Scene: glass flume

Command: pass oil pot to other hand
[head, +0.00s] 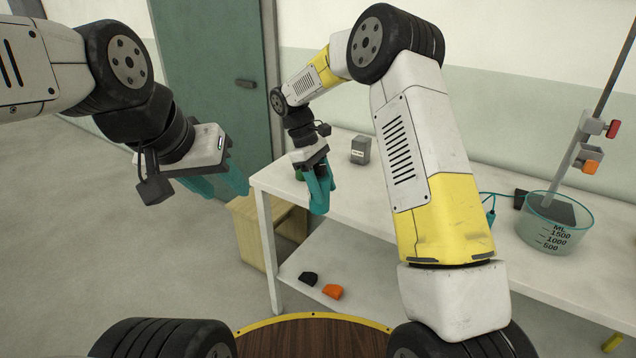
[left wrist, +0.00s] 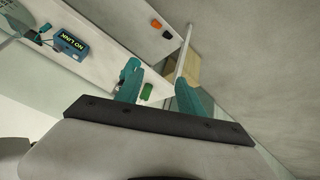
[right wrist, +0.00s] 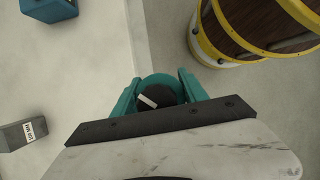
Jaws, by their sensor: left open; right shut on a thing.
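My right gripper (head: 318,190) is over the left end of the white bench, its fingers pointing down. In the right wrist view it is shut on the oil pot (right wrist: 152,90), a round teal pot with a dark top and a pale label, held between the fingertips. My left gripper (head: 222,182) is open and empty, off the bench's left end, to the left of the right gripper. In the left wrist view its teal fingers (left wrist: 160,98) stand apart with nothing between them that I can see gripped.
The white bench (head: 440,197) carries a grey labelled box (head: 360,150), a small green thing (left wrist: 147,91) and a large graduated beaker (head: 557,225) beside a clamp stand. Black (head: 308,279) and orange (head: 332,291) pieces lie on the lower shelf. A wooden crate (head: 250,232) stands behind the bench's left end.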

